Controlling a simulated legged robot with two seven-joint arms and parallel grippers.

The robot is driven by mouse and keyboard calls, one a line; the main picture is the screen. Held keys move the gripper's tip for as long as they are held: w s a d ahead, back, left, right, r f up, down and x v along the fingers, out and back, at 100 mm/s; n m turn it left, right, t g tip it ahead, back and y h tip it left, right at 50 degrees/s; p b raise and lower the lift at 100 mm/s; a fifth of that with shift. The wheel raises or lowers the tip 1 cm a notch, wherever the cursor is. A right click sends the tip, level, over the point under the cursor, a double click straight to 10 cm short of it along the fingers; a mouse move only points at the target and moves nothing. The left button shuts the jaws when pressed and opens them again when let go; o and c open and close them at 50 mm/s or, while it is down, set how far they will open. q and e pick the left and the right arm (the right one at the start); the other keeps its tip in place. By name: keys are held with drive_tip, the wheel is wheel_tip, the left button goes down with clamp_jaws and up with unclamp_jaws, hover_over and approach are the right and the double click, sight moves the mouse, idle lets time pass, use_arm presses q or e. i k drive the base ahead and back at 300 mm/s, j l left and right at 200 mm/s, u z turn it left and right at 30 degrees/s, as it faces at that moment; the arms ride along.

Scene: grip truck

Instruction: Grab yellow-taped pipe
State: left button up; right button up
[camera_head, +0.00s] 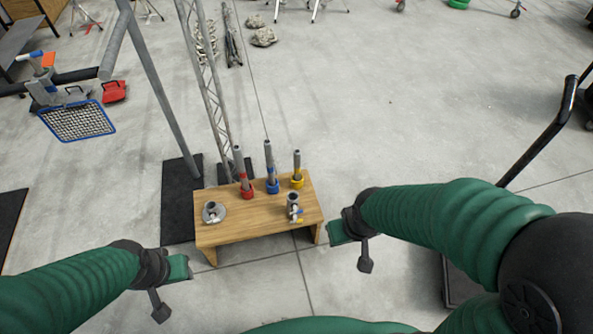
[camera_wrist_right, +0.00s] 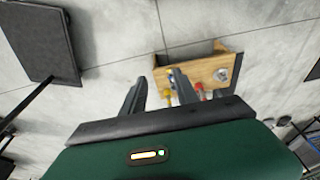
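The yellow-taped pipe (camera_head: 297,169) stands upright at the back right of a small wooden table (camera_head: 240,232). A blue-taped pipe (camera_head: 270,168) and a red-taped pipe (camera_head: 243,174) stand to its left. My right gripper (camera_head: 340,231) is beside the table's right front corner, apart from the pipes. In the right wrist view its two fingers (camera_wrist_right: 158,84) are spread and empty, and the yellow tape (camera_wrist_right: 167,94) shows between them, farther off. My left gripper (camera_head: 179,268) is left of the table's front; its finger opening cannot be made out.
A round metal flange (camera_head: 213,212) and a valve-like fitting (camera_head: 294,208) sit on the table's front part. A lattice truss (camera_head: 207,75) and a slanted grey pole (camera_head: 160,85) rise behind it. The floor right of the table is clear up to a black rail (camera_head: 545,135).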

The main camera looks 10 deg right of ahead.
sight(296, 153)
drive_tip(key=i+l+u, duration=0.15)
drive_tip(key=i, duration=0.35)
drive_tip(key=i+l+u, duration=0.15)
drive_tip(key=i, duration=0.3)
drive_tip(key=i+l+u, duration=0.15)
drive_tip(key=i+l, duration=0.2)
drive_tip(key=i, duration=0.15)
